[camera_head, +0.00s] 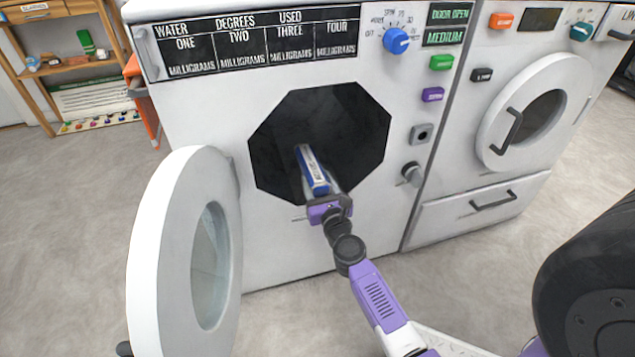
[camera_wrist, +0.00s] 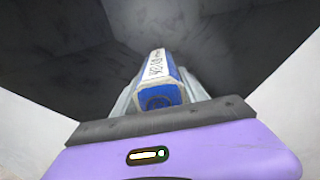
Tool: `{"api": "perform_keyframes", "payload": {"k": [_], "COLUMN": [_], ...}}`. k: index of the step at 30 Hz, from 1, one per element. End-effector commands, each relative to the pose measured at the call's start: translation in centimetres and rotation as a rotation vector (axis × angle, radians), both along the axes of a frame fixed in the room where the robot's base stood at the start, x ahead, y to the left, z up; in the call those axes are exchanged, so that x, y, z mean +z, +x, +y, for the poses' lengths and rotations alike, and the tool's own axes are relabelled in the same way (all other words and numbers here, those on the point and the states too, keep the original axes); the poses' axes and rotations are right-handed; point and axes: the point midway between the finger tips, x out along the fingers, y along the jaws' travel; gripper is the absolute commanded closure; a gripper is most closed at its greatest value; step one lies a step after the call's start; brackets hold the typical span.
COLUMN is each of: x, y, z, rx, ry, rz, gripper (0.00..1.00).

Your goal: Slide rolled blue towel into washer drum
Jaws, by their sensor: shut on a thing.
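The rolled blue towel (camera_head: 312,168) is a blue bar-like roll with a white lettered band. It also shows in the wrist view (camera_wrist: 160,82), pointing away from me. My gripper (camera_head: 322,190) is shut on its near end, and the wrist view shows a finger on each side of it. The washer (camera_head: 225,105) is white with a dark octagonal drum opening (camera_head: 345,115). The towel's far end is in front of or inside the opening; the exact depth is hard to tell. The washer's round door (camera_head: 165,260) stands wide open on the left.
A second machine (camera_head: 500,60) with a closed round door (camera_head: 535,115) stands on the right. An orange bin (camera_head: 140,95) and a wooden shelf (camera_head: 75,70) are at the left. Carpeted floor (camera_head: 60,220) is free at the left.

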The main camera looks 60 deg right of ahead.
Motion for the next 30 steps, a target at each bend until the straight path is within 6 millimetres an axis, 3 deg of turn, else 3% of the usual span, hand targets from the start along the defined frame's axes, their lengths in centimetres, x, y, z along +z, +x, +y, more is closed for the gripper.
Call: {"api": "perform_keyframes", "payload": {"k": [12,13,16,30], "x": [-0.12,-0.13,-0.13,-0.28], "y": [0.0,0.0,0.0,-0.8], "z": [-0.01,-0.01,-0.01,0.9], "rx": [0.0,0.0,0.0,0.001], "ry": [-0.001,0.0,0.0,0.001], "rz": [-0.001,0.0,0.0,0.001], "gripper": [1.0,0.44,0.24,0.24]}}
